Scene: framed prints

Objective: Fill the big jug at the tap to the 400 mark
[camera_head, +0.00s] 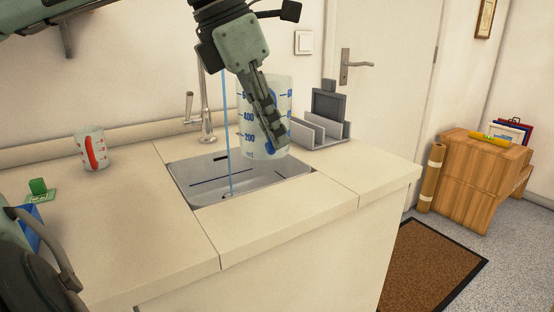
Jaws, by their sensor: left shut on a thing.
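The big jug (248,130) is clear with blue marks, 200, 400 and 600 among them. My left gripper (273,130) is shut on it and holds it nearly upright above the right part of the sink (190,190). The tap (206,115) stands behind the sink, its upper end partly hidden by my gripper. A thin blue water stream (227,150) runs down just left of the jug in the picture and reaches the sink floor. I cannot make out a water level in the jug. My right gripper is not in view.
A small jug with red marks (91,150) stands on the counter (130,215) at the left. A green item (39,188) and a blue item (28,229) lie nearer. A grey rack (313,136) stands right of the sink. The front counter is clear.

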